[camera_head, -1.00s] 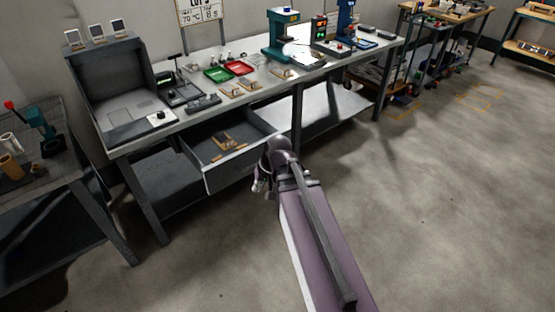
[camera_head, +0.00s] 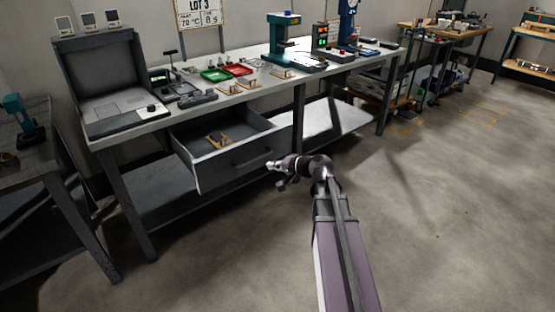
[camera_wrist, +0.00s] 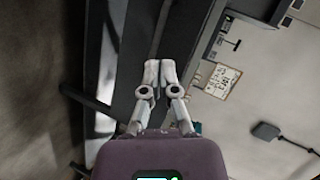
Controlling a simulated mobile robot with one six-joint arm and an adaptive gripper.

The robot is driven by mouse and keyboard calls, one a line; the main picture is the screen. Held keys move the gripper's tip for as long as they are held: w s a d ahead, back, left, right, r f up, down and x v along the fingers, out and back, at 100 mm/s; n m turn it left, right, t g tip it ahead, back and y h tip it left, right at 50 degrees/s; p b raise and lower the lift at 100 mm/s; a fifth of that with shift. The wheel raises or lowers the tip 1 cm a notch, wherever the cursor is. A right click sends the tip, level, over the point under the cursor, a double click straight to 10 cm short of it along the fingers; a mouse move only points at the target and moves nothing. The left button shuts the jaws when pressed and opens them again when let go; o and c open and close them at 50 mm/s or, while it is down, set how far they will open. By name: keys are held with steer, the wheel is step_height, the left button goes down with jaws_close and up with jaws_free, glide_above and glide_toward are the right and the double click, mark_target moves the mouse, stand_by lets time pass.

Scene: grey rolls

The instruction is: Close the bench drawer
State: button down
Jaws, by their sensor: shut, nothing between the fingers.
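The bench drawer (camera_head: 215,177) is pulled out below the left part of the bench (camera_head: 150,126). Its grey front carries a bar handle (camera_head: 253,157), and a few small brown pieces (camera_head: 218,140) lie inside. My gripper (camera_head: 270,164) is in front of the right end of the drawer front, pointing left, close to the handle; I cannot tell whether it touches. In the wrist view my gripper (camera_wrist: 160,64) has its two fingers together with nothing between them. The drawer is not clearly recognisable in the wrist view.
On the bench top stand a grey booth (camera_head: 100,80), a green tray (camera_head: 214,75), a red tray (camera_head: 238,69) and a teal press (camera_head: 281,40). A dark side table (camera_head: 35,160) is at the left. The floor (camera_head: 440,220) at right is clear.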

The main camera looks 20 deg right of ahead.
mark_target(275, 144)
steer(key=w+d+f+m+t+h+b, duration=0.1)
steer(key=d+f+m+t+b, duration=0.1)
steer(key=d+b, duration=0.3)
steer(key=w+d+f+m+t+h+b, duration=0.1)
steer(key=d+m+t+b, duration=0.3)
steer(key=d, duration=0.4)
steer(key=shift+w+f+b, duration=0.45)
steer(key=shift+w+f, duration=0.2)
steer(key=shift+f, duration=0.1)
steer(key=shift+w, duration=0.1)
steer(key=x, duration=1.3)
steer(key=shift+d, duration=0.25)
steer(key=shift+w+a, duration=0.2)
steer(key=shift+w, duration=0.2)
